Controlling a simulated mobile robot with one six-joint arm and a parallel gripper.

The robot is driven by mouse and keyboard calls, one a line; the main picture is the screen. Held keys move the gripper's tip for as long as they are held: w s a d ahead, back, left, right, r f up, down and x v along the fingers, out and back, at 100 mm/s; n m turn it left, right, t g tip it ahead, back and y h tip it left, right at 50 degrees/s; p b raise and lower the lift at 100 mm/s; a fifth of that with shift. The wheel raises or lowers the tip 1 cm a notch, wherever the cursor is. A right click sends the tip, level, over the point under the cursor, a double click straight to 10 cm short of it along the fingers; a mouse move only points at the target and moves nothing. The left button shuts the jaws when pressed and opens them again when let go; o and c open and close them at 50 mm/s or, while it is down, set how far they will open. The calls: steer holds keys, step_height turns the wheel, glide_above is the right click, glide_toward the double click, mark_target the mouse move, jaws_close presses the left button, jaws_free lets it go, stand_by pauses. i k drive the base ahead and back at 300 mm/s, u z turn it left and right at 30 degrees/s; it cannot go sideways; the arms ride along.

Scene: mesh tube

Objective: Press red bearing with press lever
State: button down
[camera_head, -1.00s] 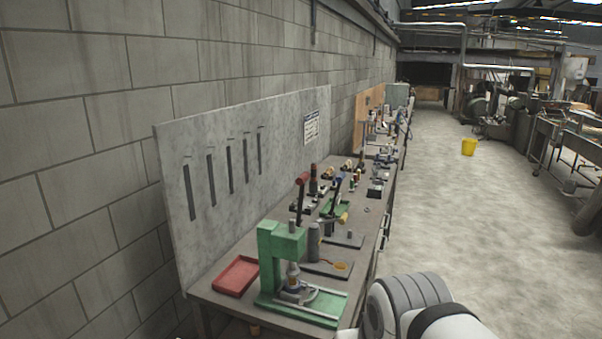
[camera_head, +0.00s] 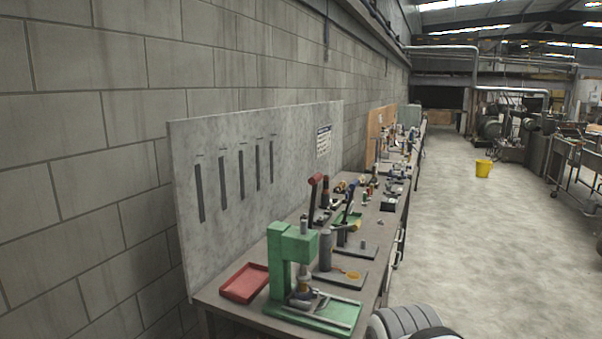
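A green press (camera_head: 280,260) stands on a green base at the near end of the workbench. A grey and dark fitting (camera_head: 302,293) sits under its head. Behind it a dark lever with a red end (camera_head: 315,180) stands up, and a second dark lever (camera_head: 348,212) stands to its right. I cannot tell which press each lever belongs to. I cannot make out a red bearing. My gripper is out of view; only a grey and white part of my arm shows at the bottom edge.
A red tray (camera_head: 244,283) lies left of the green press on the workbench (camera_head: 213,297). A slotted grey board (camera_head: 212,160) stands along the wall. Several small tools and fittings crowd the bench farther back.

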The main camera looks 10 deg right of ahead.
mark_target(314, 181)
steer(key=z, duration=1.8)
steer(key=i, duration=2.65)
steer(key=u, duration=0.3)
steer(key=k, duration=0.1)
steer(key=u, duration=2.9)
